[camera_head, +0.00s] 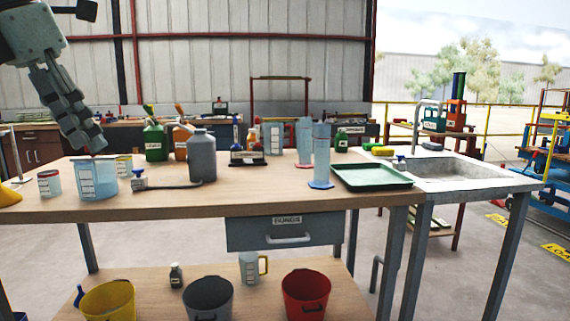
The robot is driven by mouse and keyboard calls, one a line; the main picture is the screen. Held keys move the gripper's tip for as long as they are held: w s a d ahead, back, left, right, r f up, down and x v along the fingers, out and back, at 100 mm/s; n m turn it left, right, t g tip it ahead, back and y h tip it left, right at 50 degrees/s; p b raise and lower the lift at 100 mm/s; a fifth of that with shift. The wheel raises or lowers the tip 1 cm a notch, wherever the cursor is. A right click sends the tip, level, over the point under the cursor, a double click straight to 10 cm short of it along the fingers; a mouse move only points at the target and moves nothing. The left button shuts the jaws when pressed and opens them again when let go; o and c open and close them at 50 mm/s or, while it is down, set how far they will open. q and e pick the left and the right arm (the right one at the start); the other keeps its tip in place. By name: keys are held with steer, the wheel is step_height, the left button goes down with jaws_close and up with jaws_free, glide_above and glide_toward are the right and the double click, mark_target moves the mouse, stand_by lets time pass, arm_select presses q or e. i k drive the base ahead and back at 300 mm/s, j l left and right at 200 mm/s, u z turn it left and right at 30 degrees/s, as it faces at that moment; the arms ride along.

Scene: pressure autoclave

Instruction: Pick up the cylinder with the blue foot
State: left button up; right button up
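The cylinder with the blue foot (321,155) stands upright on the wooden workbench, right of its middle and just left of the green tray. It is clear and tall, with a round blue base. A similar cylinder with a red foot (304,141) stands behind it to the left. My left gripper (93,146) hangs at the upper left, pointing down above a clear beaker, far from the blue-footed cylinder. Its fingers show edge-on, so I cannot tell whether it is open or shut. My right gripper is not in view.
The bench's front strip (240,203) is clear.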

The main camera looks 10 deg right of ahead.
mark_target(321, 180)
steer(key=i+l+u, duration=0.15)
steer(key=l, duration=0.2)
steer(key=i+l+u, duration=0.1)
steer(key=l, duration=0.25)
steer(key=i+l+u, duration=0.15)
steer(key=l, duration=0.2)
steer(key=i+l, duration=0.1)
steer(key=l, duration=0.3)
steer(key=i+l, duration=0.15)
steer(key=l, duration=0.3)
steer(key=i+l, duration=0.1)
steer(key=l, duration=0.3)
steer(key=i+l+u, duration=0.1)
steer(key=l, duration=0.35)
steer(key=i+l, duration=0.15)
steer(key=l, duration=0.25)
steer(key=i+l, duration=0.1)
steer(key=l, duration=0.35)
